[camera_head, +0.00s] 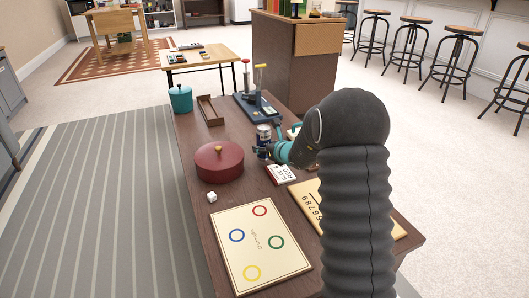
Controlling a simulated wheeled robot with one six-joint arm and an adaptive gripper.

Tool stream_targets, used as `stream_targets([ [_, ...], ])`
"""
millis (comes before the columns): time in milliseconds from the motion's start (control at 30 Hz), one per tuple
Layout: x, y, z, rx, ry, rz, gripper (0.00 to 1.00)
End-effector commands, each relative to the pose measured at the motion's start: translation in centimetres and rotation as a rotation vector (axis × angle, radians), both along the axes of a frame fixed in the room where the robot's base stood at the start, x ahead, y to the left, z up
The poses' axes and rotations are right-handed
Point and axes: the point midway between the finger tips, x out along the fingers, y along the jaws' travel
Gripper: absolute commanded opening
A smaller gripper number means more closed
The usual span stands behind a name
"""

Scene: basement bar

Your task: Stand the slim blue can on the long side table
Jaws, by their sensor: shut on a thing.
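The slim blue can (263,134) has a pale top and looks upright over the middle of the long dark wood table (190,140). My gripper (262,151) is shut on it, with dark fingers around its lower part. My arm reaches in from the right and hides part of the table. I cannot tell whether the can's base touches the tabletop.
Close by are a red lidded pot (220,164), a red-and-white card box (281,173) and a dark blue device (254,106). A ring board (260,244), a die (212,196), a teal pot (180,99) and a narrow wooden tray (210,111) also take up room.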

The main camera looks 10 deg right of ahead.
Motion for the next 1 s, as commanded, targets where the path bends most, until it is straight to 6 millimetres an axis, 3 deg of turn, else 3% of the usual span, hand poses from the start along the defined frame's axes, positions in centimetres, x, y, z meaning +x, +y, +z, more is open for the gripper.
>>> stream_targets([
  [133,0.0,0.0,-1.4,0.002,-0.002,0.0,0.07],
  [567,0.0,0.0,-1.8,0.001,-0.003,0.0,0.07],
  [600,0.0,0.0,-1.8,0.001,-0.002,0.0,0.61],
  [667,0.0,0.0,-1.8,0.001,-0.002,0.0,0.76],
  [1000,0.0,0.0,-1.7,0.001,-0.002,0.0,0.78],
])
